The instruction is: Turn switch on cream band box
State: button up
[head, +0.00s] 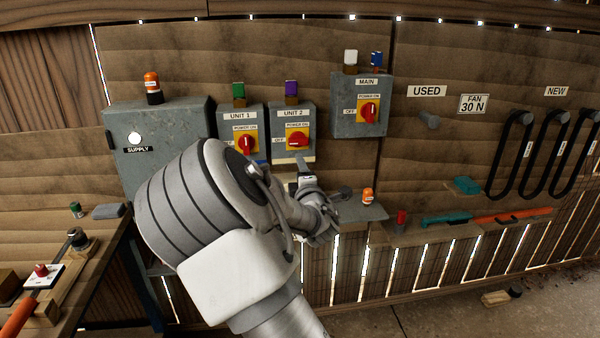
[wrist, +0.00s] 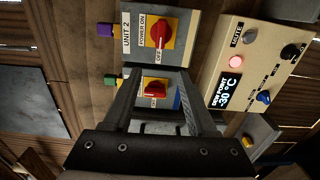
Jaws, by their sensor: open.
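The UNIT 2 box (head: 291,122) is grey with a pale cream strip (head: 294,158) along its bottom. Its red switch (head: 297,140) on a yellow plate has its handle lying sideways, toward OFF. In the wrist view, turned on its side, this switch (wrist: 162,30) is near the top, beyond my fingers. The UNIT 1 box (head: 240,127) is to its left, with a blue strip below; its red switch (wrist: 155,89) stands toward POWER ON and shows between my fingers. My gripper (wrist: 156,80) is open and empty. In the head view my arm hides part of the area below the boxes.
A grey SUPPLY box (head: 160,135) is at left and a MAIN box (head: 361,105) at upper right. A cream control panel (wrist: 250,65) with a -30 °C display is at right in the wrist view. A shelf (head: 362,211) lies below the boxes.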

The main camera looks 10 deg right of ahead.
jog(key=shift+s, duration=0.3)
dwell(0.4)
jog(key=s+d+f+m+g+h, duration=0.2)
jog(key=s+d+m+g, duration=0.45)
jog(key=s+m, duration=0.35)
jog(key=s+a+r+m+g, duration=0.1)
jog(key=s+m+g, duration=0.1)
jog(key=s, duration=0.8)
jog(key=s+a+r+m+g+y, duration=0.1)
jog(key=s+a+r+m+g, duration=0.1)
jog(key=s, duration=0.9)
jog(key=s+a+r+m+g+y, duration=0.1)
jog(key=s+m, duration=0.3)
jog(key=s, duration=0.6)
jog(key=shift+s+a+r+g, duration=0.2)
jog(key=shift+s+a+g, duration=0.25)
jog(key=shift+a, duration=0.2)
